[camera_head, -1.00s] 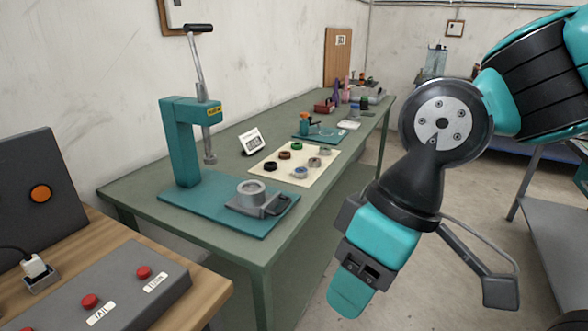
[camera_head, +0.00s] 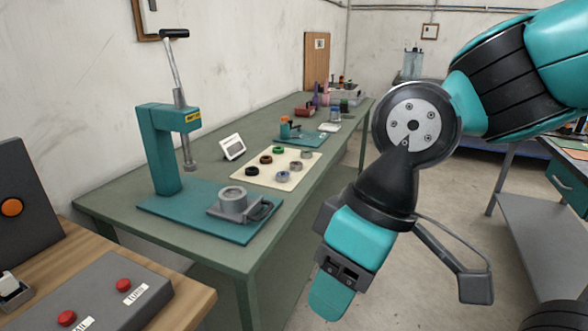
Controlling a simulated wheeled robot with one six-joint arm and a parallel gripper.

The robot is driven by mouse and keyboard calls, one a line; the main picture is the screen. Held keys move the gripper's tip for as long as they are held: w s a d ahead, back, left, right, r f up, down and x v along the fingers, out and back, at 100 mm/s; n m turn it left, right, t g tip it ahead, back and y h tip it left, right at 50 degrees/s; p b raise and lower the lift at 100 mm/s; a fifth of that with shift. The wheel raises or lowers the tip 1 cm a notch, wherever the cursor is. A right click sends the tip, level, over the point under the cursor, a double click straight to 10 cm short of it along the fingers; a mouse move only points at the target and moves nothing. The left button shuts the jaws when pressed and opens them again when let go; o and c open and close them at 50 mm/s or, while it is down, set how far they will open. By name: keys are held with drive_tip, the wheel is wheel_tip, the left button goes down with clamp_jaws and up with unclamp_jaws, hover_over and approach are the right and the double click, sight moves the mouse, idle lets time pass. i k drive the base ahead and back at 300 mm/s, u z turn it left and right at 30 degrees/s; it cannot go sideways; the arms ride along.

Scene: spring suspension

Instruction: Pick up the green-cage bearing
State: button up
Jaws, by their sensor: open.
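The green-cage bearing (camera_head: 278,150) is a small green ring lying at the back of a cream mat (camera_head: 262,181) on the green bench. Beside it on the mat lie a brown ring (camera_head: 266,160), a black ring (camera_head: 252,171) and several grey and bluish rings (camera_head: 282,177). My gripper (camera_head: 335,288) hangs at the end of my teal and black arm, in front of the bench's right edge. It is open, with nothing visible in it, and well apart from the bearing. Its fingertips are hard to make out.
A teal lever press (camera_head: 160,150) stands on a base plate with a grey fixture (camera_head: 233,202), nearer than the mat. A white label stand (camera_head: 232,147) is left of the mat. A teal plate with tools (camera_head: 300,137) lies behind it. Open floor lies right of the bench.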

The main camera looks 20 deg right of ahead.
sight(305, 153)
drive_tip(key=z, duration=1.45)
drive_tip(key=i, duration=2.75)
drive_tip(key=u, duration=2.9)
